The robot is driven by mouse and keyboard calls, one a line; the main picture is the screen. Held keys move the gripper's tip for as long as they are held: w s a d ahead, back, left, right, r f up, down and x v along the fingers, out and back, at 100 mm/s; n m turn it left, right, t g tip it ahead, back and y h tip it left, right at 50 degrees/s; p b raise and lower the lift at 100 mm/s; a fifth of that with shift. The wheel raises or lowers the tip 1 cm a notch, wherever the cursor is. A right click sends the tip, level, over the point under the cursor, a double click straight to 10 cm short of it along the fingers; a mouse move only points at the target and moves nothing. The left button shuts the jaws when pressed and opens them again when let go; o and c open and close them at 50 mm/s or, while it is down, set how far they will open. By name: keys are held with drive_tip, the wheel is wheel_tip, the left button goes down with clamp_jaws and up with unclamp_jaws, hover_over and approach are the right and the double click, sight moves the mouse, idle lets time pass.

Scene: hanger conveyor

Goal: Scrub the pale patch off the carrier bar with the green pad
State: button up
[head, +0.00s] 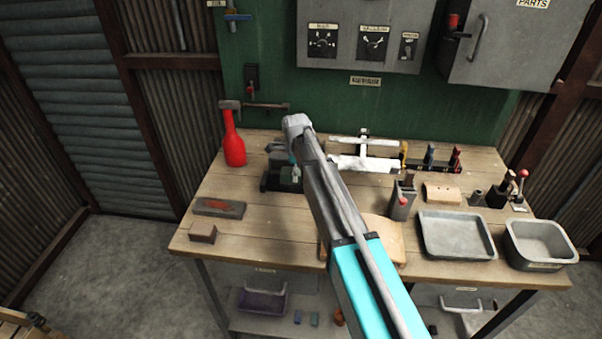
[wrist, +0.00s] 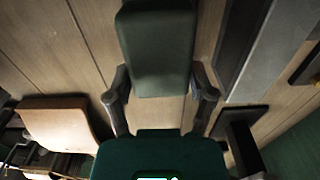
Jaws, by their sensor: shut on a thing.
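My gripper (wrist: 160,97) is shut on the green pad (wrist: 158,48) in the wrist view. One finger lies on each side of the pad's lower end, and the pad reaches forward past the fingertips. In the head view my arm covers much of the middle of the bench, and I cannot clearly make out the gripper or the pad. A pale bar-shaped assembly (head: 364,163), which looks like the carrier bar, lies at the back of the bench, right of my arm. I cannot tell a pale patch from the rest of it. No contact between pad and bar shows.
A red bottle (head: 234,140) stands at the back left of the wooden bench (head: 250,225). A brush-like block (head: 219,208) and a small brown block (head: 203,232) lie at the left. A shallow grey tray (head: 457,252) and a deeper bin (head: 541,262) stand at the right.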

sight(286, 170)
drive_tip(key=shift+a, duration=0.1)
drive_tip(key=shift+a+f, duration=0.15)
drive_tip(key=shift+a, duration=1.65)
drive_tip(key=shift+f+b, duration=0.2)
drive_tip(key=shift+b, duration=0.15)
drive_tip(key=shift+d, duration=0.1)
drive_tip(key=shift+d+f, duration=0.1)
drive_tip(key=shift+d, duration=1.75)
drive_tip(key=shift+d, duration=0.1)
